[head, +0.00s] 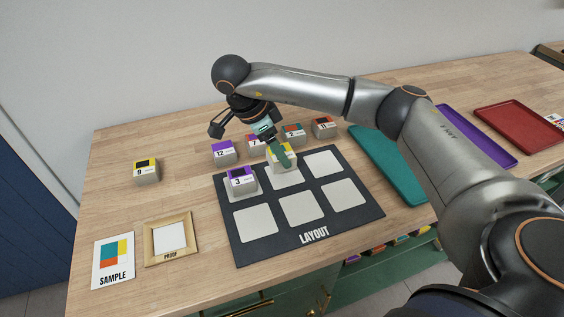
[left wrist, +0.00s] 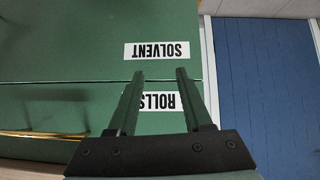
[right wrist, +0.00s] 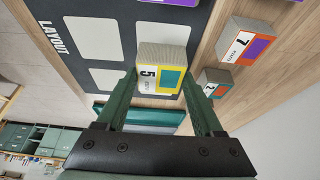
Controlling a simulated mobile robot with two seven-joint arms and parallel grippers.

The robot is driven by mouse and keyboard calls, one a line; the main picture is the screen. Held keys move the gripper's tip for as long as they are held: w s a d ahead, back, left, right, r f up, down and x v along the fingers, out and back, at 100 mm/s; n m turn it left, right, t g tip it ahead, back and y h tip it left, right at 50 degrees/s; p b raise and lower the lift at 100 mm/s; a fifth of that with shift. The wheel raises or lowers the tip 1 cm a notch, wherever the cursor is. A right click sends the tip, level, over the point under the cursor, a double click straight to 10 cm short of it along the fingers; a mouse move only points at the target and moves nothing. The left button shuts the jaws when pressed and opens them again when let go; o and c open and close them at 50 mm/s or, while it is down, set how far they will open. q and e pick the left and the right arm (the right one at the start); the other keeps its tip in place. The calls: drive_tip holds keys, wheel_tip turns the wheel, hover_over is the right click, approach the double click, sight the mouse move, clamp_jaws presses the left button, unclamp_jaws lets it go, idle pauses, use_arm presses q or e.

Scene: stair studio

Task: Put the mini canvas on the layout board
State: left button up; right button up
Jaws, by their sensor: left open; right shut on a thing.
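The board has two rows of pale squares. A purple and black canvas marked 3 (head: 241,182) sits on its upper left square. The other squares are bare. My left gripper (left wrist: 155,75) is open and empty, facing the green cabinet; the head view does not show it.
More numbered canvases stand behind the board, including 12 (head: 224,153) and 2 (head: 293,134). Canvas 9 (head: 147,171) stands alone at left. A sample card (head: 112,261) and proof frame (head: 152,246) lie front left. Teal (head: 385,165), purple (head: 478,135) and red (head: 512,127) trays lie right.

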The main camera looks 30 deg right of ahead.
drive_tip(key=shift+d+f, duration=0.2)
drive_tip(key=shift+f, duration=0.05)
drive_tip(key=shift+a+x, duration=0.2)
drive_tip(key=shift+x, duration=0.7)
drive_tip(key=shift+a+x, duration=0.2)
drive_tip(key=shift+x, duration=0.65)
drive_tip(key=shift+f, duration=0.2)
drive_tip(key=o, duration=1.3)
drive_tip(key=shift+o, duration=0.2)
drive_tip(key=p+v, duration=0.2)
drive_tip(key=v, duration=1)
drive_tip(key=shift+w+a, duration=0.1)
